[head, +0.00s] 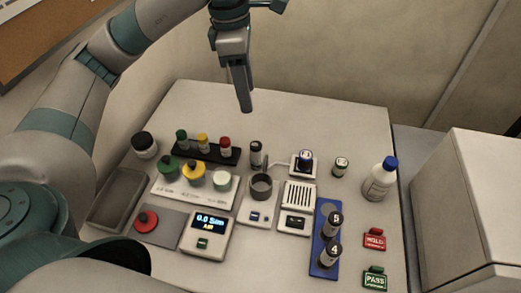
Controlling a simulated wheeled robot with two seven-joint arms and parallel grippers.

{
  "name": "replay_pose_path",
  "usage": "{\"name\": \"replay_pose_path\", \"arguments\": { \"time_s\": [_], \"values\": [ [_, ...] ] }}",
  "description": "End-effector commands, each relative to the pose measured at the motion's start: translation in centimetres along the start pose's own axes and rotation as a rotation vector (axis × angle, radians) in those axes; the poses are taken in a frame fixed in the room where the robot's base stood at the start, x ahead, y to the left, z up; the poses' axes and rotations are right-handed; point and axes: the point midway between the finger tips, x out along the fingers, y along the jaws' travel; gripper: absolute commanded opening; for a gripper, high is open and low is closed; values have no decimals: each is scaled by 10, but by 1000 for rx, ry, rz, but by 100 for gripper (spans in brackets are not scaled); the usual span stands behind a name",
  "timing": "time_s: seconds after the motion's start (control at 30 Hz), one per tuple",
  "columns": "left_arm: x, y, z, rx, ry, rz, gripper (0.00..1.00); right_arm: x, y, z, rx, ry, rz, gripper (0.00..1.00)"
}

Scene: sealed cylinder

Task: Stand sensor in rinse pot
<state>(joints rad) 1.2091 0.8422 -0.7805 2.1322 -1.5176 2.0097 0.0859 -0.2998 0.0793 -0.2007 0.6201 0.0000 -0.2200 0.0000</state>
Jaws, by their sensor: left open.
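A small dark grey round pot (261,187), open at the top, stands on a white base with small displays and looks like the rinse pot. Just behind it stands a slim dark cylinder (256,153) with a pale band, possibly the sensor; I cannot tell for sure. A thin pale cable runs near its foot to the right. My left gripper (243,98) is open and points down, above and behind the table items, apart from them. I see nothing between its fingers. My right gripper is not in view.
A meter (205,232) reads about 0.0 with AIR below. Several capped vials stand in a black rack (229,158). A blue rack (318,262) holds cylinders marked 5 and 4. A blue-capped bottle (379,182) stands right. The table's back strip (305,118) is clear.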

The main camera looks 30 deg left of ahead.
Motion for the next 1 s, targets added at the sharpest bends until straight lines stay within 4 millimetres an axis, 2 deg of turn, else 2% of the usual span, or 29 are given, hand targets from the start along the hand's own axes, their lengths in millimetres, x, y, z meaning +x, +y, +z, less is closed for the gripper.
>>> {"name": "replay_pose_path", "arguments": {
  "time_s": [0.37, 0.57, 0.77, 1.0],
  "values": [
    [1, 0, 0, -1, 1, 0, 46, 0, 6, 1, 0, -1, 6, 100],
    [11, 0, 0, -1, 2, -3, 46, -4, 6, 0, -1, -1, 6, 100],
    [33, -1, 0, -1, 3, -4, 46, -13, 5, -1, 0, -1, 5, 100],
    [70, -2, -1, -1, 3, -4, 46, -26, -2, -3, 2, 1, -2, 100]
  ]
}}
